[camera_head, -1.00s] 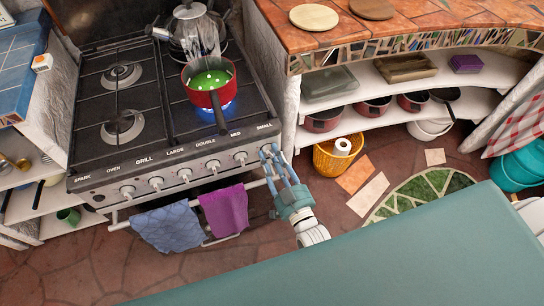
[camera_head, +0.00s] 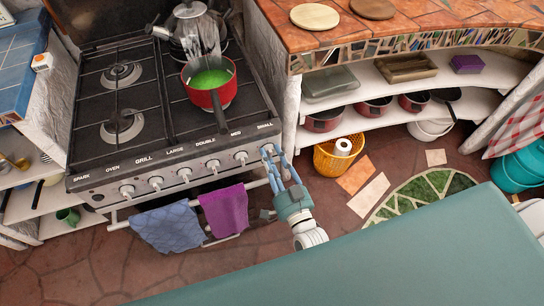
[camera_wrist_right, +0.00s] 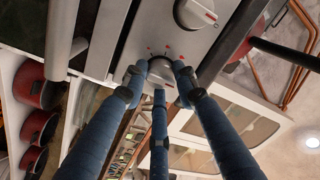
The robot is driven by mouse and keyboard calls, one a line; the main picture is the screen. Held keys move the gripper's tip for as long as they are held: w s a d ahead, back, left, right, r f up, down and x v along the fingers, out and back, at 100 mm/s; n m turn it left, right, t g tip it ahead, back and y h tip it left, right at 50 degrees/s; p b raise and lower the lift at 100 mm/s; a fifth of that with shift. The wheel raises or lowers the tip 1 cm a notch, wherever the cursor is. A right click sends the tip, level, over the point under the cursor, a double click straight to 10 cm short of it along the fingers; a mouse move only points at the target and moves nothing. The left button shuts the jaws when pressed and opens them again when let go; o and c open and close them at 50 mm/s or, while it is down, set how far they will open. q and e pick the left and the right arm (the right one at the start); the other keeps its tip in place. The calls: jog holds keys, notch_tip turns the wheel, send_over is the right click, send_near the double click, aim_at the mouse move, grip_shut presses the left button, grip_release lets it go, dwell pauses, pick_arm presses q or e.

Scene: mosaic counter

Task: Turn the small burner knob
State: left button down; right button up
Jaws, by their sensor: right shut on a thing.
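The small burner knob is the rightmost knob on the stove's front panel, under the label SMALL. In the head view my right gripper (camera_head: 270,153) covers most of it. In the right wrist view the knob (camera_wrist_right: 161,68) shows partly between the blue fingertips, which close around it from its sides. My right gripper is shut on this knob. The stove (camera_head: 165,135) shows no flame under the red pot (camera_head: 207,98), which holds green liquid on a right-hand burner. My left gripper is not in view.
The neighbouring MED knob (camera_head: 240,157) sits just left of my fingers; it is probably the large knob in the wrist view. A purple towel (camera_head: 224,211) and a blue towel (camera_head: 168,227) hang on the rail below. A yellow basket (camera_head: 335,160) stands on the floor to the right.

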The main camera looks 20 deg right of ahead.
jog(key=shift+r, duration=0.1)
jog(key=o, duration=1.1)
jog(key=shift+o, duration=0.2)
jog(key=shift+s, duration=0.4)
jog(key=s, duration=1.1)
jog(key=shift+d+f, duration=0.45)
